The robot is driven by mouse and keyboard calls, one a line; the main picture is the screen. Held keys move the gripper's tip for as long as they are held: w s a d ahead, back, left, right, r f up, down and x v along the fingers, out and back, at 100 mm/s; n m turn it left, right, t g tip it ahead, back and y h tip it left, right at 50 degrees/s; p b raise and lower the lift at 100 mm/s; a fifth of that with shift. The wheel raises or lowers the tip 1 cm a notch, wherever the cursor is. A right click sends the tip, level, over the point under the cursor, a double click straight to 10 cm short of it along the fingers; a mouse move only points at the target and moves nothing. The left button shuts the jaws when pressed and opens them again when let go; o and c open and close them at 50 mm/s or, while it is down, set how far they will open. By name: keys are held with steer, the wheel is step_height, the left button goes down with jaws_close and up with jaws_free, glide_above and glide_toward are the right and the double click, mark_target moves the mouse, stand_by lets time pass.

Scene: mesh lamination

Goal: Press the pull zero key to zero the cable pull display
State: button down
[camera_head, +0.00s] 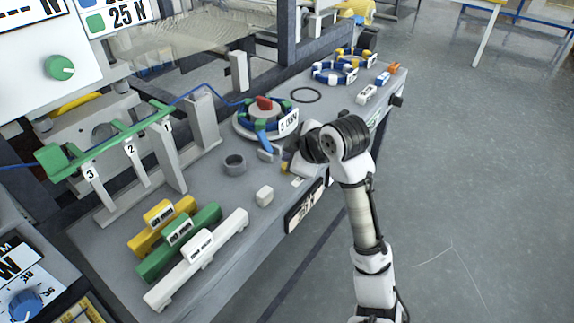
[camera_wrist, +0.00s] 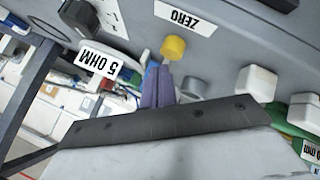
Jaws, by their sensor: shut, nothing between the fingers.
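The pull zero key is a small yellow knob (camera_wrist: 173,48) beside a white ZERO label (camera_wrist: 186,17) on the grey bench in the wrist view. In the head view a bit of yellow (camera_head: 285,168) shows beside my wrist, which hides most of that spot. My gripper (camera_wrist: 158,74) is shut and empty, its purple-grey fingertips right by the yellow key. I cannot tell whether they touch it. A dark-framed display (camera_head: 306,205) on the bench's front edge is partly hidden by my arm, and its reading is not legible.
A round cable stand with a 5 OHM tag (camera_head: 288,122) stands close behind my gripper. A grey ring (camera_head: 235,164) and a white block (camera_head: 265,195) lie to the left. Yellow, green and white bars (camera_head: 197,258) lie at the near end. Open floor is on the right.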

steer(key=shift+f, duration=0.35)
steer(key=shift+f+b, duration=0.55)
steer(key=shift+b, duration=0.15)
stand_by(0.4)
steer(key=shift+r, duration=0.15)
steer(key=shift+r+p, duration=0.75)
steer(key=shift+r, duration=0.05)
step_height(320, 180, up, 5)
steer(key=p, duration=0.4)
steer(key=shift+r, duration=0.1)
stand_by(0.9)
